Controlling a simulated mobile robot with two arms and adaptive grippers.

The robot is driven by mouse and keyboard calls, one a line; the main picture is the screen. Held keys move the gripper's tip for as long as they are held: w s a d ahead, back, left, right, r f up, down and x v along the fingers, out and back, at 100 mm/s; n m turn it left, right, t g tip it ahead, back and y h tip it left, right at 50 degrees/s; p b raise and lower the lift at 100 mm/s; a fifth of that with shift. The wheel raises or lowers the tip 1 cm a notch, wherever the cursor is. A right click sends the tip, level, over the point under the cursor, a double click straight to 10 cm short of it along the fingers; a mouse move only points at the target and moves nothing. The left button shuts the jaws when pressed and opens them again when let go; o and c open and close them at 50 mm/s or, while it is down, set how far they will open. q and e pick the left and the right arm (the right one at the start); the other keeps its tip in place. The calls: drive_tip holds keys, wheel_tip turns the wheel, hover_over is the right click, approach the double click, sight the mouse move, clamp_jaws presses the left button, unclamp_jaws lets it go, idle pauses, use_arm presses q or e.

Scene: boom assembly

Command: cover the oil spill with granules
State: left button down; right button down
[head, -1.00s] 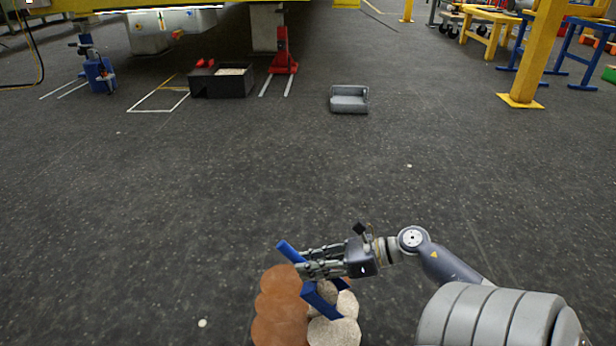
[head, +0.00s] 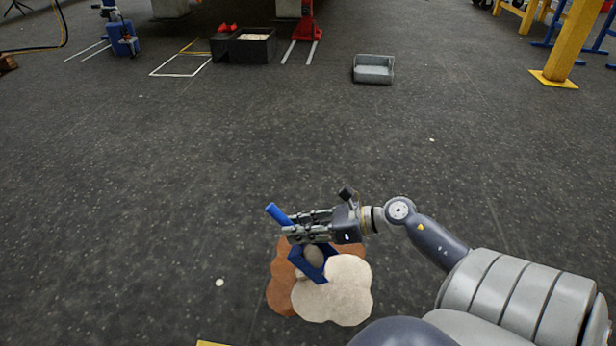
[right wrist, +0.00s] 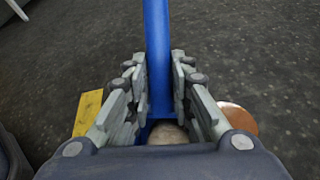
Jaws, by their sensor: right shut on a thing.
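The oil spill (head: 281,291) is a brown, lobed patch on the dark floor in the head view. Pale granules (head: 340,297) lie over its right and front part; brown still shows at the left and back. My right gripper (head: 288,227) is shut on the handle of a blue scoop (head: 279,214), held over the spill. The handle also shows between the fingers in the right wrist view (right wrist: 158,50). A beige mass (head: 314,256) shows within the scoop's outline, probably granules. A brown edge of the spill (right wrist: 240,118) shows right of the fingers there. My left gripper is out of view.
A black bin (head: 252,50) with pale granules stands at the back, beside a red jack (head: 306,25). A grey open tray (head: 373,75) stands right of them. A yellow post (head: 568,40) is far right. The floor between is mostly clear.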

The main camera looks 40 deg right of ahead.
drive_tip(key=shift+w+a, duration=2.9)
drive_tip(key=shift+w, duration=0.55)
drive_tip(key=shift+w+d+b, duration=2.7)
drive_tip(key=shift+w+d, duration=0.5)
drive_tip(key=shift+d, duration=0.4)
drive_tip(key=s+d+p, duration=0.1)
drive_tip(key=s+d, duration=0.9)
drive_tip(key=s, duration=0.2)
drive_tip(key=shift+d, duration=0.3)
